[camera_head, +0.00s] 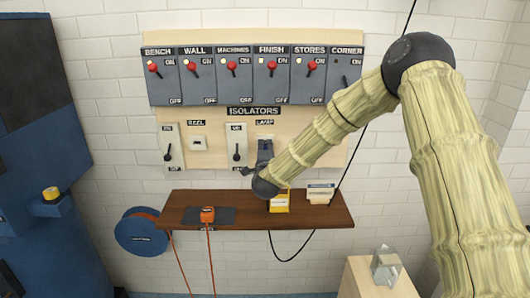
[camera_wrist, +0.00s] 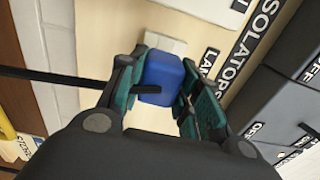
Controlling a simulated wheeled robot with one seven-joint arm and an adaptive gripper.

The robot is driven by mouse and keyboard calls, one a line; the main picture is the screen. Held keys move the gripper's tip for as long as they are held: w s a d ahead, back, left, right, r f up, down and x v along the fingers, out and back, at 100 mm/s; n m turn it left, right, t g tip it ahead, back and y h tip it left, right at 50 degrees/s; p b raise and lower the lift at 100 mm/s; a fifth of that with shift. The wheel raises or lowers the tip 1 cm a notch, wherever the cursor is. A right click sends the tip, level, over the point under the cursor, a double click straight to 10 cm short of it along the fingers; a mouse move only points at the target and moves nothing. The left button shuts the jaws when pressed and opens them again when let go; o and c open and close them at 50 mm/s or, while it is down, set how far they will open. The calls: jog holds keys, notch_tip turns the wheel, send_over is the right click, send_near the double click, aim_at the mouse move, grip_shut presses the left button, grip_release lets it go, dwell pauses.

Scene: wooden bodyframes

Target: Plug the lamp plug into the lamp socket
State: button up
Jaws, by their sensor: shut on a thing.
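The blue lamp plug (camera_wrist: 160,76) sits between the fingers of my gripper (camera_wrist: 166,64) in the wrist view, with its black cable (camera_wrist: 60,78) leading off to the left. The pale lamp socket (camera_wrist: 166,42) shows just beyond the plug, partly covered by it. I cannot tell whether the plug touches the socket or stands slightly apart. In the head view my gripper (camera_head: 263,150) is at the board, just below the LAMP label (camera_head: 265,122). The plug cannot be made out there, behind the gripper and arm.
A row of grey isolator switches (camera_head: 250,75) with red knobs is above. The reel socket (camera_head: 198,143) and two levers are left. A blue reel (camera_head: 141,234) hangs left.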

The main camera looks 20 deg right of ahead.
jog(key=shift+b+x, duration=0.4)
jog(key=shift+x, duration=0.6)
jog(key=o, duration=1.2)
jog(key=v, duration=1.2)
